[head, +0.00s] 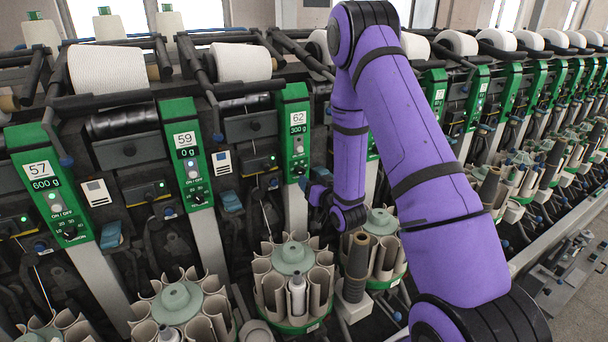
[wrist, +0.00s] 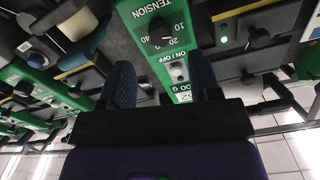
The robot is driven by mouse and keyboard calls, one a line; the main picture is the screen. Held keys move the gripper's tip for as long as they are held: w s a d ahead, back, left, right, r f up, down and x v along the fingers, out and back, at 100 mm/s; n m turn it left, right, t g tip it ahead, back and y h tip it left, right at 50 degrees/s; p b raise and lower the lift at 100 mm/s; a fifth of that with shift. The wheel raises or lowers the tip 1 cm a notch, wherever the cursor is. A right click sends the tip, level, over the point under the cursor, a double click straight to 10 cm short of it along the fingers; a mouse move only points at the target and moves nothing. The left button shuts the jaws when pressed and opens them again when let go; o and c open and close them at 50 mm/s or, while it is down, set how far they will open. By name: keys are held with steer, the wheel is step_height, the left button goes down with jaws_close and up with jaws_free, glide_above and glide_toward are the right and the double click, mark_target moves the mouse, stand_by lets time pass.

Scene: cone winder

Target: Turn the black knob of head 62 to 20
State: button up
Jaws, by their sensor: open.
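The green panel of head 62 (head: 293,120) reads 300 g in the head view. Its black knob (head: 298,168) sits low on the panel, close to my gripper (head: 310,188). In the wrist view the panel appears upside down, with the black knob (wrist: 160,35) beside the numbers 10 and 20 under the word TENSION. The knob's exact setting is too small to tell. My gripper (wrist: 160,65) is open and empty. Its two dark blue fingers stand either side of the panel, with the knob beyond the tips, apart from them. The grey button (wrist: 179,71) shows between the fingers.
Panels of head 59 (head: 186,150) and head 57 (head: 48,190) stand to the left. Below are round creels of paper tubes (head: 318,285) and a stack of brown cones (head: 357,262). White yarn packages (head: 107,69) lie above. An aisle floor shows at right.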

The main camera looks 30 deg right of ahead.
mark_target(302, 172)
steer(key=shift+w, duration=2.8)
steer(key=c, duration=0.9)
